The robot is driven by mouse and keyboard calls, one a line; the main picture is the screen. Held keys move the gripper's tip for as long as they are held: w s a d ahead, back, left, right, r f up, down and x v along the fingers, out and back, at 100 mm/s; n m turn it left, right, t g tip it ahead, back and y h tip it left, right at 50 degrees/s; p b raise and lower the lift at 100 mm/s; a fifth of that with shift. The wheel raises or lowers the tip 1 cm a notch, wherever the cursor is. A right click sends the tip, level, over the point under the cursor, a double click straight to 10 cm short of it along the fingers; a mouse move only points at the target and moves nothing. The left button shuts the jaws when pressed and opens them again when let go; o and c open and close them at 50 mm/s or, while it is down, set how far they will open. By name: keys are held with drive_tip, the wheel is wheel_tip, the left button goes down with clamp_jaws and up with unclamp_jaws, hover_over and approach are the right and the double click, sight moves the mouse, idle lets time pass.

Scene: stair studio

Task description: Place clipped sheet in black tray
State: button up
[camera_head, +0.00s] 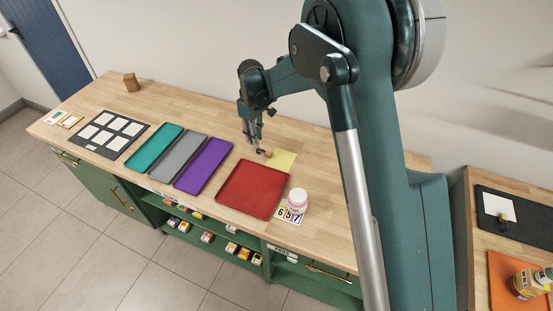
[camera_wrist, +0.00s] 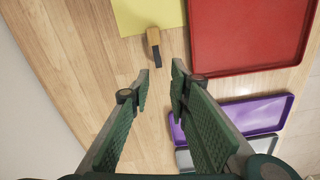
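A yellow sheet (camera_head: 283,160) lies flat on the wooden counter behind the red tray; it also shows at the top of the wrist view (camera_wrist: 150,12). A small tan and dark clip (camera_wrist: 153,46) sits at its edge. My gripper (camera_head: 258,149) points down close to the clip. In the wrist view, my gripper (camera_wrist: 161,72) is open and empty, with the clip just beyond the gap between its fingertips. A black tray (camera_head: 533,222) lies on the separate right-hand counter, with a white sheet (camera_head: 495,205) and a small tan object on it.
The red tray (camera_head: 246,205) is beside the yellow sheet. Purple (camera_head: 204,166), grey (camera_head: 180,157) and teal (camera_head: 154,148) trays lie to the left, then a black board (camera_head: 92,147) with several white cards. A white bottle (camera_head: 297,200) and an orange tray (camera_head: 502,275) are to the right.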

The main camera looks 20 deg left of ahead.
drive_tip(key=shift+f, duration=0.5)
drive_tip(key=shift+d+f, duration=0.1)
drive_tip(key=shift+f, duration=2.5)
clamp_jaws()
